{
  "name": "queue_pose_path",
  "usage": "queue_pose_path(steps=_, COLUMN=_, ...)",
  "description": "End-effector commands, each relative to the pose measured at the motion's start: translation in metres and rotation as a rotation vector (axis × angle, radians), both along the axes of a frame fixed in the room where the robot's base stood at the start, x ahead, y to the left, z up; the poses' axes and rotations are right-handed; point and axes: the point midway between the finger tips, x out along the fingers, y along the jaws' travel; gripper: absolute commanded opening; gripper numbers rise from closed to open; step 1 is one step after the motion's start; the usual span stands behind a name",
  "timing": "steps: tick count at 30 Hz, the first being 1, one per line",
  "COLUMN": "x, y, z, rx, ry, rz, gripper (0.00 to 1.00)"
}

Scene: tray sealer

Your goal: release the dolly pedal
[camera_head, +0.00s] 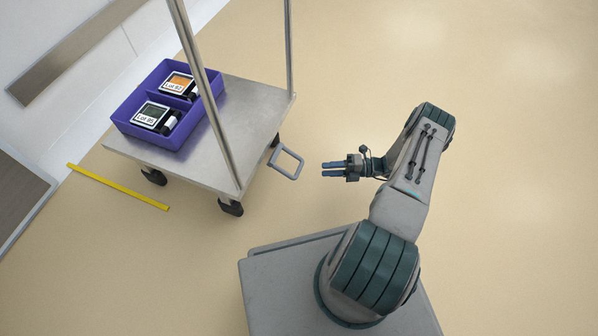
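The dolly (234,112) is a grey metal platform on black casters, with upright metal posts. Its pedal (287,162) looks to be the grey rectangular loop that sticks out from the platform's right side, low near the floor. I cannot tell from this view whether the pedal is pressed down or raised.
A purple bin (128,126) on the dolly holds two labelled devices, Lot 62 (178,84) and Lot 05 (152,115). A yellow strip (118,187) lies on the floor at left. A wall with a brown band (75,48) stands upper left. The floor at right is clear.

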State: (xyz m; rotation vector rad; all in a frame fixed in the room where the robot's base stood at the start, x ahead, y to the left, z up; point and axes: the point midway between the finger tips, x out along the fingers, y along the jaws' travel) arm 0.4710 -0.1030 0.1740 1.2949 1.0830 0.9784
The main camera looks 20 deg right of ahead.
Motion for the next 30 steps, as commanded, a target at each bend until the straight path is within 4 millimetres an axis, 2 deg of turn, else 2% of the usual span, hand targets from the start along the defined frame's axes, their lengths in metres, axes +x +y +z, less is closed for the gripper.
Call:
queue_pose_path(steps=3, x=0.006, y=0.027, z=-0.003, rx=0.002, ry=0.000, rz=0.003, gripper=0.36)
queue_pose_path(steps=9, x=0.016, y=0.067, z=-0.006, rx=0.000, ry=0.000, rz=0.003, gripper=0.36)
queue_pose_path(steps=15, x=0.023, y=0.095, z=-0.007, rx=0.000, ry=-0.002, rz=0.002, gripper=0.36)
queue_pose_path(steps=21, x=0.025, y=0.106, z=-0.007, rx=-0.001, ry=-0.002, rz=0.001, gripper=0.36)
queue_pose_path(steps=28, x=0.025, y=0.106, z=-0.006, rx=-0.001, ry=-0.002, rz=0.001, gripper=0.36)
queue_pose_path(steps=29, x=0.025, y=0.106, z=-0.006, rx=-0.001, ry=-0.002, rz=0.001, gripper=0.33)
queue_pose_path(steps=30, x=0.025, y=0.106, z=-0.006, rx=-0.001, ry=-0.002, rz=0.001, gripper=0.22)
